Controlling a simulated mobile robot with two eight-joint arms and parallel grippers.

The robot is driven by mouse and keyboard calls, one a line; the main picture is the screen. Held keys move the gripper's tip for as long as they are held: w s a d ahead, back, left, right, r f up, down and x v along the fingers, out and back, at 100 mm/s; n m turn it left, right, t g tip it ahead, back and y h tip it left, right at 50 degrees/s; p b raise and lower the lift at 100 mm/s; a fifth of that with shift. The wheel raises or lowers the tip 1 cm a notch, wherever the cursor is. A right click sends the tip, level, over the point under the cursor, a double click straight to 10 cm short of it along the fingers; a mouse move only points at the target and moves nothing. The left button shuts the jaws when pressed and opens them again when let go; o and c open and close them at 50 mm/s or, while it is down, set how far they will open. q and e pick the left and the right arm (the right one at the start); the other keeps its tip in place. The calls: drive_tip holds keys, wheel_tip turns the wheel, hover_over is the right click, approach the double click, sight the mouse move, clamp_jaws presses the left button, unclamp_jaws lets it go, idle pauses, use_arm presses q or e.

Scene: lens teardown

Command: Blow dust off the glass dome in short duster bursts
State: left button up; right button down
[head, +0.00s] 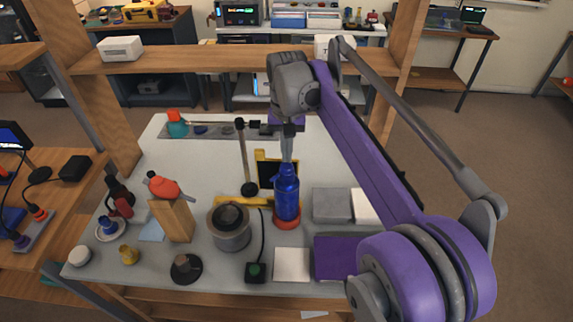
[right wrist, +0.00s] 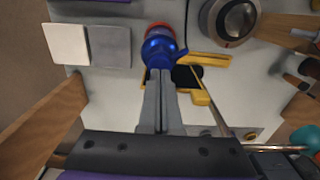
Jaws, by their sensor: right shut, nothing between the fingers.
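A blue bottle-like can (head: 287,195), which looks like the duster, stands upright on a red round base (head: 287,222). My right gripper (head: 288,157) points down right above its top. In the right wrist view its fingers (right wrist: 160,76) are shut with nothing between them, and their tips overlap the can (right wrist: 160,49); I cannot tell whether they touch it. A grey cylinder with a dark glassy top (head: 230,217), probably the glass dome, stands left of the can and also shows in the right wrist view (right wrist: 236,20). Dust is too small to see. My left gripper is out of view.
A wooden block (head: 174,222) with a red-orange bulb (head: 163,186) stands left of the cylinder. Grey (head: 332,205) and white pads lie right of the can. A wooden shelf beam (head: 230,61) spans the back.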

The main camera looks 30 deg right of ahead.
sight(287, 165)
drive_tip(key=shift+f, duration=0.1)
idle(0.4)
drive_tip(key=shift+f+b, duration=0.55)
drive_tip(key=shift+f, duration=0.45)
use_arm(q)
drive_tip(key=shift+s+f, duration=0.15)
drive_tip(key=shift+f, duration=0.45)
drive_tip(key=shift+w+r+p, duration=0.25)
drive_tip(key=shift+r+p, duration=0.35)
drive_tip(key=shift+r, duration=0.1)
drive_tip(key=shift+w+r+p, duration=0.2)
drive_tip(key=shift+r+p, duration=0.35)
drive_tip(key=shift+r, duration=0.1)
use_arm(e)
drive_tip(key=shift+r, duration=1.5)
drive_tip(key=shift+r+p, duration=0.35)
drive_tip(key=shift+r, duration=0.25)
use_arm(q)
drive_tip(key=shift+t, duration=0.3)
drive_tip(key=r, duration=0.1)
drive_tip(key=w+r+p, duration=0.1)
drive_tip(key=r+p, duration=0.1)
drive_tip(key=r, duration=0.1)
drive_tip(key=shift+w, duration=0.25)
use_arm(e)
wheel_tip(287, 165, up, 4)
drive_tip(key=shift+f, duration=0.1)
